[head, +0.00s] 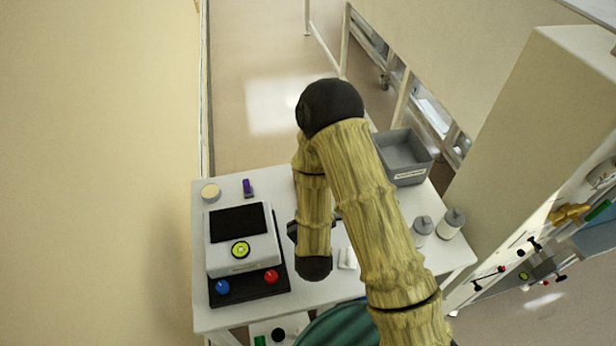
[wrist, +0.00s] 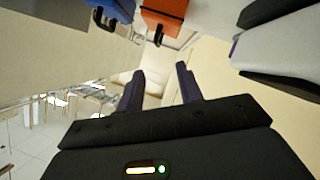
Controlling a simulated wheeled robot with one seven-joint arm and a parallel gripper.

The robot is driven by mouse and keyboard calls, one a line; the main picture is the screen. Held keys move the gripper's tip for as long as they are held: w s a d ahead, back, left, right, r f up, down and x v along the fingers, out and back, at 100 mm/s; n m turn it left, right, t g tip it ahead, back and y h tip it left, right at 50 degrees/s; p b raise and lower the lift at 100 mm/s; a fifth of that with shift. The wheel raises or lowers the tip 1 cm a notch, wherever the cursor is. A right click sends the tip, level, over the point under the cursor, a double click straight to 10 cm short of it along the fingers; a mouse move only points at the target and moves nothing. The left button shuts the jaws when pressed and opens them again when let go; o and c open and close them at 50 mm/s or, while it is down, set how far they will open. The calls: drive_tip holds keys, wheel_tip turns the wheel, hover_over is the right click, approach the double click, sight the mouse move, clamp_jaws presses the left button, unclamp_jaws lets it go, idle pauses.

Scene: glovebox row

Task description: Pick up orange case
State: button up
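The orange case (wrist: 165,18) shows at the top of the wrist view, cut off by the frame's upper edge, with a dark handle on its lower side. A blue case (wrist: 117,8) is just to its left, also cut off. My gripper (wrist: 160,70) is open, its two dark purple fingers apart with nothing between them. In the wrist view the orange case lies beyond the fingertips, apart from them. In the head view I cannot see the orange case, and my arm covers the middle of the table and hides the fingers.
The white table (head: 318,292) carries an instrument with a black screen (head: 240,220) at left. A purple item (head: 248,188) and a round tan-topped container (head: 210,193) are behind it. A grey bin (head: 405,178) and two grey-lidded bottles (head: 452,226) stand at right. A tall cabinet (head: 530,130) is beyond.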

drive_tip(key=shift+s+a+r+n+t, duration=0.25)
drive_tip(key=shift+s+r+n+t, duration=0.05)
drive_tip(key=shift+s+t, duration=0.2)
drive_tip(key=shift+w+f, duration=0.15)
drive_tip(key=b+x, duration=0.4)
drive_tip(key=b, duration=0.7)
drive_tip(key=shift+w+f, duration=0.1)
drive_tip(key=shift+f, duration=0.05)
drive_tip(key=shift+w+b, duration=0.2)
drive_tip(key=shift+b, duration=0.7)
